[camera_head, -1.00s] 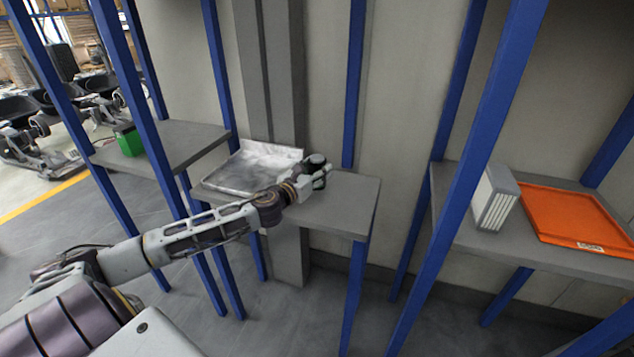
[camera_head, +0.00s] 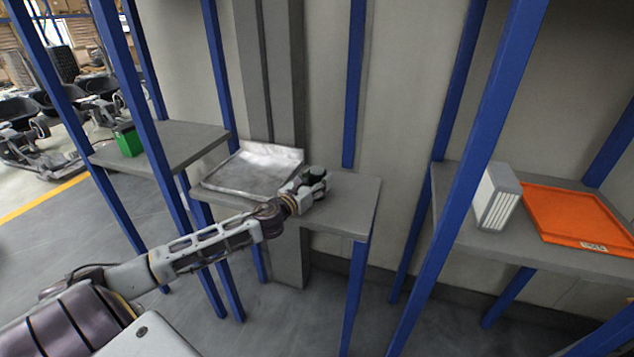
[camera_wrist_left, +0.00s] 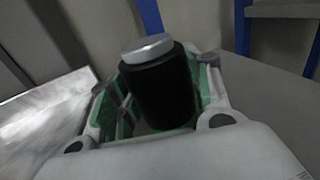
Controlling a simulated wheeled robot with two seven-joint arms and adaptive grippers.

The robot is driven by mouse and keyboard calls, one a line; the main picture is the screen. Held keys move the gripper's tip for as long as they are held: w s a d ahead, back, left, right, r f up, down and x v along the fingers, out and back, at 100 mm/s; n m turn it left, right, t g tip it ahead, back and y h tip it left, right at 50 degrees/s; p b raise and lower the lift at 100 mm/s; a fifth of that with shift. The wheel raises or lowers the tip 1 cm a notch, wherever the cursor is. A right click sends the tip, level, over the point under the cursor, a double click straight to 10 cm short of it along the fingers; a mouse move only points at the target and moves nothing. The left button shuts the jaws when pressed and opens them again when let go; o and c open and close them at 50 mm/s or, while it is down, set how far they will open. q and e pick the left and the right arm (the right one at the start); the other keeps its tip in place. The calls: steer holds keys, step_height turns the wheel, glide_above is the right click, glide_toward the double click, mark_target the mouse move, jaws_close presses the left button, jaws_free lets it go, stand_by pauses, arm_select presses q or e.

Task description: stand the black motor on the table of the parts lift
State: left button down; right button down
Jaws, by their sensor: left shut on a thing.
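The black motor (camera_wrist_left: 160,90) is a black cylinder with a silver cap, upright or nearly so between my left gripper's green-padded fingers in the left wrist view. My left gripper (camera_head: 314,180) is shut on it over the right part of the middle grey table (camera_head: 345,205), which has a grey column behind it and looks like the parts lift's table. In the head view the motor (camera_head: 317,171) shows only as a small dark shape. Its lower end is hidden by the gripper, so I cannot tell whether it touches the table. My right gripper is out of view.
A silver metal tray (camera_head: 232,184) lies on the table's left part, beside the gripper. Blue posts (camera_head: 357,290) stand around the tables. The left shelf holds a green box (camera_head: 128,141); the right shelf holds a grey-white box (camera_head: 497,198) and an orange tray (camera_head: 572,215).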

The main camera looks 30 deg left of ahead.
arm_select(q)
steer(key=shift+r, duration=0.15)
steer(key=c, duration=0.7)
jaws_free()
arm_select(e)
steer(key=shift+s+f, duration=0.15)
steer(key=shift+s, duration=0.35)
arm_select(q)
steer(key=shift+f, duration=0.2)
